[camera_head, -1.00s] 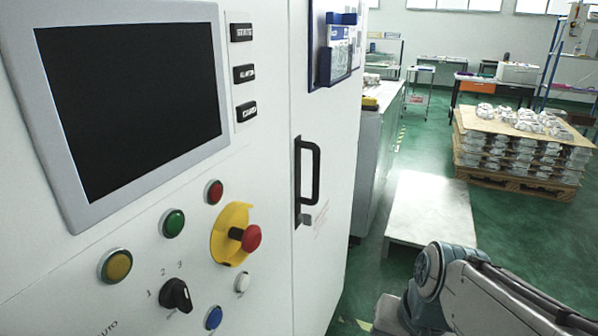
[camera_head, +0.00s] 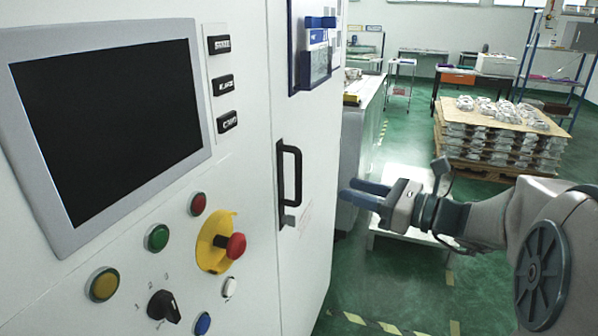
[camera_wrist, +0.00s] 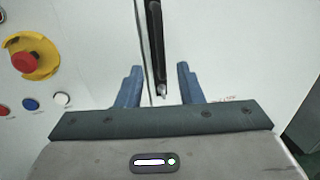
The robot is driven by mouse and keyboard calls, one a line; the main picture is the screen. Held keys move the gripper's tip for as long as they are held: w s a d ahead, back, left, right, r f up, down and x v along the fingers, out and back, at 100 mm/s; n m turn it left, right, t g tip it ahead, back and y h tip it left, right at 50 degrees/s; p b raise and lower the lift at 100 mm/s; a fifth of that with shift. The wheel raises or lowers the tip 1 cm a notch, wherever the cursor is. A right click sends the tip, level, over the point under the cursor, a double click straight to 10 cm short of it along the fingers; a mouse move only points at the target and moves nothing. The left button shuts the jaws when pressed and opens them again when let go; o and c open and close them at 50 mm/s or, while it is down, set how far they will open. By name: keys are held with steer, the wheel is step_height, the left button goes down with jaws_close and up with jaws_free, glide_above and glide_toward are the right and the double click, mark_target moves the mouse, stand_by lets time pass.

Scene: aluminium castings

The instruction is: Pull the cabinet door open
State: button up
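The white cabinet door (camera_head: 315,150) is shut, as far as I can tell. Its black upright bar handle (camera_head: 290,178) sits near the door's left edge, beside the seam with the control panel. My gripper (camera_head: 360,193) is to the right of the handle in the head view, pointing left toward the door, and apart from the handle. In the wrist view my gripper (camera_wrist: 160,88) has its two blue fingers spread apart. The lower part of the handle (camera_wrist: 156,45) shows ahead, in line with the gap between them. Nothing is between the fingers.
The control panel left of the door carries a dark screen (camera_head: 110,120), several buttons and a red emergency stop (camera_head: 235,245) on a yellow base. A document holder (camera_head: 316,55) is on the door above the handle. A pallet of castings (camera_head: 495,130) stands back right. Green floor lies open between.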

steer(key=p, duration=0.2)
glide_above(298, 199)
steer(key=shift+w, duration=0.4)
jaws_close()
